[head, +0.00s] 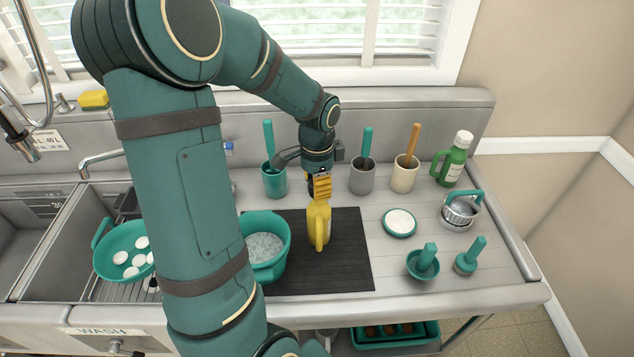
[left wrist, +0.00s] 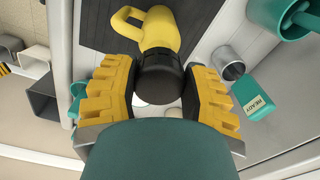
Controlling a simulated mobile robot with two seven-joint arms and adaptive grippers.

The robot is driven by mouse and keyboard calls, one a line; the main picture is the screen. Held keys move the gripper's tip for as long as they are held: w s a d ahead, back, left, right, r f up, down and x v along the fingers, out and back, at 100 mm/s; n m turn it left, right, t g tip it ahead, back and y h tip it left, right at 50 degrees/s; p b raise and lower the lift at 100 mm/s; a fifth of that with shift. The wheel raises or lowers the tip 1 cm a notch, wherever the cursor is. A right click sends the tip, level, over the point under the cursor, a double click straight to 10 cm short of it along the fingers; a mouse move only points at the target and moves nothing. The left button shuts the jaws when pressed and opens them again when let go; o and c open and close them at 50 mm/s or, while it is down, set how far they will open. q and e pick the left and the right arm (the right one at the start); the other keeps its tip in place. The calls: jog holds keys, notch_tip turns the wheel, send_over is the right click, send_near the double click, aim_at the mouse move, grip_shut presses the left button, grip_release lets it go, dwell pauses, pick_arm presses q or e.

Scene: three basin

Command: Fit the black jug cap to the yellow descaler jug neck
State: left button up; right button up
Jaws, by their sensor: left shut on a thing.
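The yellow descaler jug (head: 319,227) stands upright on a dark mat, and it also shows in the left wrist view (left wrist: 160,38) with its handle to the left. The black jug cap (left wrist: 160,84) is between the yellow fingers of my left gripper (head: 320,187), right over the jug's neck. My left gripper is shut on the cap. The cap hides the neck, and I cannot tell whether it is seated or just above it. In the head view the fingers hide the cap. My right gripper is not in view.
The dark ribbed mat (head: 350,270) is bare to the right of the jug. A teal pot (head: 280,262) stands close on its left. Behind are a teal cup (head: 274,184), a grey cup (head: 362,178) and a cream cup (head: 404,176) with handled tools. A green jug (head: 453,165) stands back right.

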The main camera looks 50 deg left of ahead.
pick_arm(q)
jog(key=shift+f, duration=0.2)
dwell(0.5)
jog(key=shift+f+b, duration=0.9)
jog(key=shift+f, duration=0.2)
jog(key=o, duration=1.2)
notch_tip(320, 180, up, 12)
jog(key=shift+r, duration=0.1)
